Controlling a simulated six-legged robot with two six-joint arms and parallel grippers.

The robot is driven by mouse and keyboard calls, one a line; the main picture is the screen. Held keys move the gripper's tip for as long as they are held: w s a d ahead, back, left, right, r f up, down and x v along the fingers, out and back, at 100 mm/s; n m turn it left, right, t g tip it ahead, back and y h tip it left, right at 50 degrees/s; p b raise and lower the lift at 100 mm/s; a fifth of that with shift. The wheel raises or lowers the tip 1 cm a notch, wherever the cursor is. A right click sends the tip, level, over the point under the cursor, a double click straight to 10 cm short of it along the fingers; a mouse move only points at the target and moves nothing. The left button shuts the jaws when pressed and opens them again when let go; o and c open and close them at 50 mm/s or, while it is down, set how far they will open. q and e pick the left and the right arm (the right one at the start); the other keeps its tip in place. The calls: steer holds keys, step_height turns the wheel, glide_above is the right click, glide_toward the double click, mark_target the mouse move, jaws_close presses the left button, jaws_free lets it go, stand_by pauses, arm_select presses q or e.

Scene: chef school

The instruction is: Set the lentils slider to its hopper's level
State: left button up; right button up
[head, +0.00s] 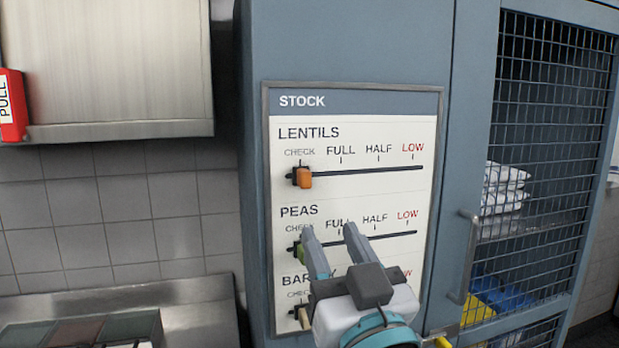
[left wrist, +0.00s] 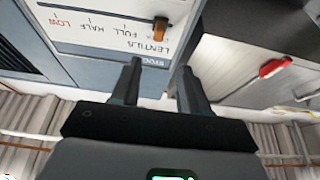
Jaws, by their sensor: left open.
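The lentils slider (head: 304,177) is an orange knob on the top track of the STOCK board (head: 380,133). It sits at the left end, under CHECK; FULL, HALF and a red LOW follow to the right. My left gripper (head: 329,230) is open and empty, in front of the peas row, below and right of the orange knob. In the left wrist view the board is upside down; the orange knob (left wrist: 160,28) shows beyond the open fingertips (left wrist: 160,67), apart from them. The lentils hopper is not in view. My right gripper is not in view.
The green peas slider (head: 303,255) is partly behind my left finger, near CHECK. A tan slider (head: 304,317) sits on the lowest row, whose label is partly covered. A mesh-door cabinet (head: 555,130) with a handle (head: 466,258) stands right; a red PULL box (head: 12,105) is far left.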

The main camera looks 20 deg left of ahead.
mark_target(307, 185)
arm_select(q)
steer(key=p+x, duration=0.3)
steer(key=x, duration=0.8)
steer(key=shift+w+p, duration=0.35)
steer(key=shift+p, duration=0.05)
steer(key=shift+w+a+f, duration=0.1)
steer(key=shift+w+a, duration=0.25)
steer(key=shift+s+d, duration=0.1)
steer(key=shift+s, duration=0.2)
jaws_close()
